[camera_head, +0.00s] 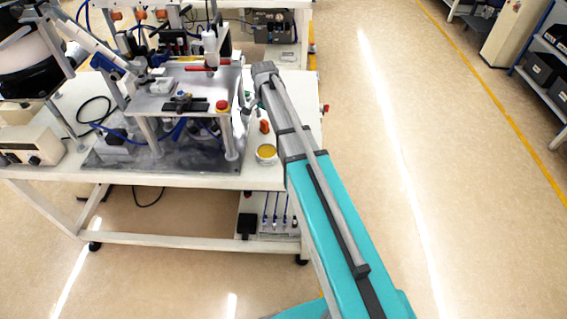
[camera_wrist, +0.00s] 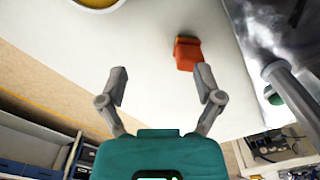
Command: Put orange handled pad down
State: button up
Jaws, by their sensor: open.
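The orange handled pad (camera_wrist: 188,54) rests on the white table top (camera_wrist: 140,45), ahead of my gripper (camera_wrist: 161,85) in the wrist view. My gripper is open, its two fingers spread wide with nothing between the tips. The pad lies just beyond the fingertips, nearer the right finger, and appears apart from both. In the head view the orange pad (camera_head: 265,127) stands on the right part of the table, left of my arm. My gripper's fingers are hard to make out in the head view.
A round dish with yellow contents (camera_head: 266,152) sits near the table's front edge; it also shows in the wrist view (camera_wrist: 97,3). A metal fixture with posts (camera_head: 185,97) stands left of the pad. A red button (camera_head: 222,105) tops it. Open floor lies right.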

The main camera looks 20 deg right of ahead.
jog(key=s+n, duration=1)
jog(key=s, duration=1.4)
jog(key=shift+s+n, duration=0.2)
jog(key=shift+n, duration=0.1)
jog(key=shift+r+p, duration=0.75)
